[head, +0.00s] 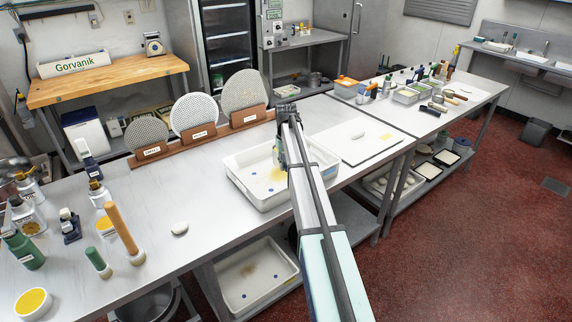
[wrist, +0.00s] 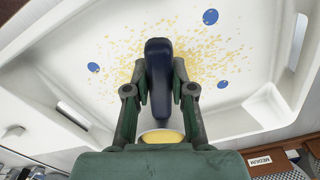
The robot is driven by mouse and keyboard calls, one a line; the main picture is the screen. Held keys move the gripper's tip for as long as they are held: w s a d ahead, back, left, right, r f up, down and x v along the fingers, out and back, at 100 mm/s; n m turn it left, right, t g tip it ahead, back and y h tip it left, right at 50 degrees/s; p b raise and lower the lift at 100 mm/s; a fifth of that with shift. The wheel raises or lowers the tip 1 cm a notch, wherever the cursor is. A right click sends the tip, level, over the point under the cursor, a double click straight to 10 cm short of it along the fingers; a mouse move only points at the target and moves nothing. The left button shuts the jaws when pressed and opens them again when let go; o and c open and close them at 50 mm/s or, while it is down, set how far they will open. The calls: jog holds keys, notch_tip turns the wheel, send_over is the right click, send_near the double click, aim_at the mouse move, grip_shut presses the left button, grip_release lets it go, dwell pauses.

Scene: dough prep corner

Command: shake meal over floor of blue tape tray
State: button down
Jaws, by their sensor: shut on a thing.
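The white tray (head: 243,188) with blue tape dots stands on the steel bench. Its floor fills most of the wrist view (wrist: 235,108), with yellow meal (wrist: 195,55) scattered around the middle and several blue dots around it. My gripper (head: 280,160) is over the tray; in the wrist view its two green fingers (wrist: 160,92) are shut on a dark blue handle (wrist: 158,65). A pale round rim with yellow meal inside (wrist: 162,136) shows below the handle, mostly hidden by my gripper. My arm covers part of the tray's right side in the head view.
Round sieves (head: 194,117) stand in wooden racks behind the tray. A second blue-dotted tray (head: 285,275) is on the shelf below. Bottles, a wooden-handled tool (head: 122,228) and a yellow-filled bowl (head: 33,302) stand at left. A white board (head: 370,148) lies at right.

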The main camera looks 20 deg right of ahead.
jog(key=shift+s+a, duration=0.2)
jog(key=shift+s, duration=0.95)
jog(key=shift+s+a, duration=0.2)
jog(key=shift+s, duration=0.95)
jog(key=shift+s+a+p, duration=0.2)
jog(key=shift+s+p, duration=0.15)
jog(key=shift+s, duration=0.85)
jog(key=shift+r, duration=0.1)
notch_tip(320, 180, up, 6)
jog(key=p, duration=0.3)
